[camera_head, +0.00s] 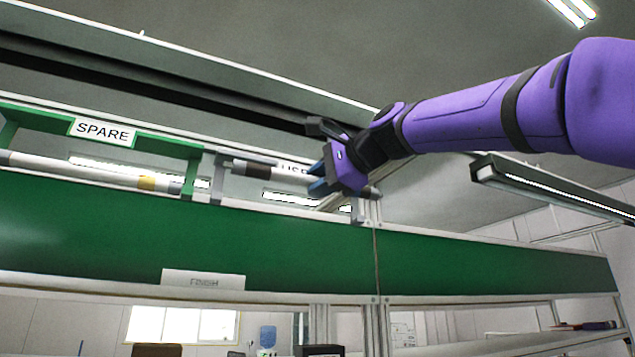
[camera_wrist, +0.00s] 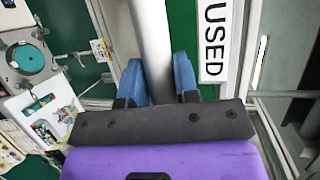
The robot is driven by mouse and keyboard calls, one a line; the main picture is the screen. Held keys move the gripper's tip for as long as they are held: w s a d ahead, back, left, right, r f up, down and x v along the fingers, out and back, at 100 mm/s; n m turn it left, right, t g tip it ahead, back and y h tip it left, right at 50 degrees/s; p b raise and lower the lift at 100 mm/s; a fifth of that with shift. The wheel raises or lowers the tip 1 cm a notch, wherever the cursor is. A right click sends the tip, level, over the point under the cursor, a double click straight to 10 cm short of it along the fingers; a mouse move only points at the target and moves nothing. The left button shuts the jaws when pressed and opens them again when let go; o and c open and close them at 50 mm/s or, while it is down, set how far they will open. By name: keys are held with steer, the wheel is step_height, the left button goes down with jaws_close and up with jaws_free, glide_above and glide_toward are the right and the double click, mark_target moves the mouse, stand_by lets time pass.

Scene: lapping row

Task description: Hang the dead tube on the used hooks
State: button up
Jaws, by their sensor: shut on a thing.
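My gripper (camera_head: 322,181) is shut on the dead tube (camera_head: 262,171), a pale tube with darkened ends, near the right part of the USED place. In the wrist view the tube (camera_wrist: 154,40) runs between the blue fingers (camera_wrist: 160,80). The grey used hooks (camera_head: 217,176) stand at the left and right of the USED sign (camera_head: 291,168), which my gripper partly hides. The same sign (camera_wrist: 213,40) is plain in the wrist view. The tube's left end is close to the left hook. I cannot tell whether it touches the hooks.
Left of the used hooks, green brackets with a SPARE sign (camera_head: 102,131) hold a white tube (camera_head: 100,172) with a yellow band. A long green panel (camera_head: 130,235) runs below. A lamp rail (camera_head: 550,190) hangs at the right. A bench with equipment (camera_wrist: 27,60) shows in the wrist view.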

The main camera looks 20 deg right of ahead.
steer(key=shift+s+d, duration=0.1)
steer(key=w+f, duration=0.1)
steer(key=w, duration=0.9)
steer(key=shift+f, duration=0.2)
stand_by(1.1)
steer(key=shift+f, duration=0.2)
stand_by(1.0)
steer(key=o, duration=1)
steer(key=shift+o, duration=0.2)
steer(key=shift+s, duration=0.2)
steer(key=v, duration=1)
steer(key=shift+s+d, duration=0.15)
steer(key=shift+s, duration=0.1)
